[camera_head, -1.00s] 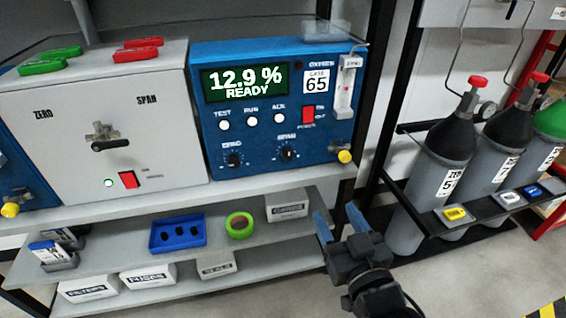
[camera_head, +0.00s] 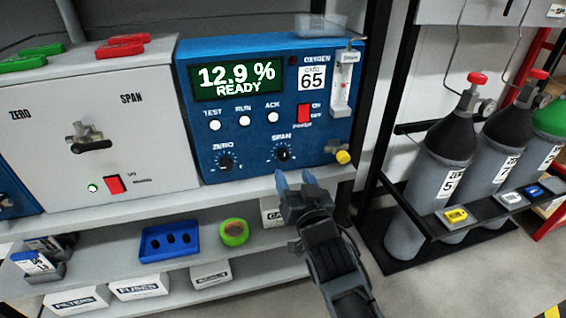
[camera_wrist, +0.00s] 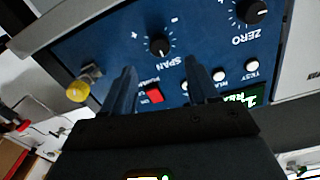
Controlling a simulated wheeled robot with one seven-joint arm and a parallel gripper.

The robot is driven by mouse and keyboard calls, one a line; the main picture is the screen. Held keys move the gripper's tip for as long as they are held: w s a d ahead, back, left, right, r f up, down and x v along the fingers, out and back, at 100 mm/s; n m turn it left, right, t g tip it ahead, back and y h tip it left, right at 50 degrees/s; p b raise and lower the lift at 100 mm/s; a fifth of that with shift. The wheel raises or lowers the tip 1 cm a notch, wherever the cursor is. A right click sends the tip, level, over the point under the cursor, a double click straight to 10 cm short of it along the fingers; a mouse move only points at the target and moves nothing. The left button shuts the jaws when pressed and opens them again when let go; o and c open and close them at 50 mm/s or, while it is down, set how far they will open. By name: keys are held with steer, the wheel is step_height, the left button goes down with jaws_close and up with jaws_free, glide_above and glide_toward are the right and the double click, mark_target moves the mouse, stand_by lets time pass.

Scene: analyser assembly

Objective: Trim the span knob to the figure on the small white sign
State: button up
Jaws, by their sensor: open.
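The span knob (camera_head: 283,152) is a small black dial on the lower front of the blue oxygen analyser (camera_head: 240,165), right of the zero knob (camera_head: 225,161). The analyser's display (camera_head: 238,80) reads 12.9 % READY. A small white sign (camera_head: 312,78) at the analyser's upper right shows 65. My gripper (camera_head: 293,182) is open and empty, just below and in front of the span knob, apart from it. In the wrist view the span knob (camera_wrist: 160,45) appears beyond my gripper's fingertips (camera_wrist: 160,65), upside down and near the middle.
A yellow knob (camera_head: 343,157) and a red power switch (camera_head: 304,113) sit near the span knob. White buttons (camera_head: 244,121) are above it. The shelf (camera_head: 250,192) edge runs below the analyser. Gas cylinders (camera_head: 445,160) stand at the right.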

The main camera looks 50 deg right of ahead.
mark_target(284, 158)
steer(key=shift+x, duration=3.45)
steer(key=shift+c, duration=0.2)
steer(key=c, duration=1)
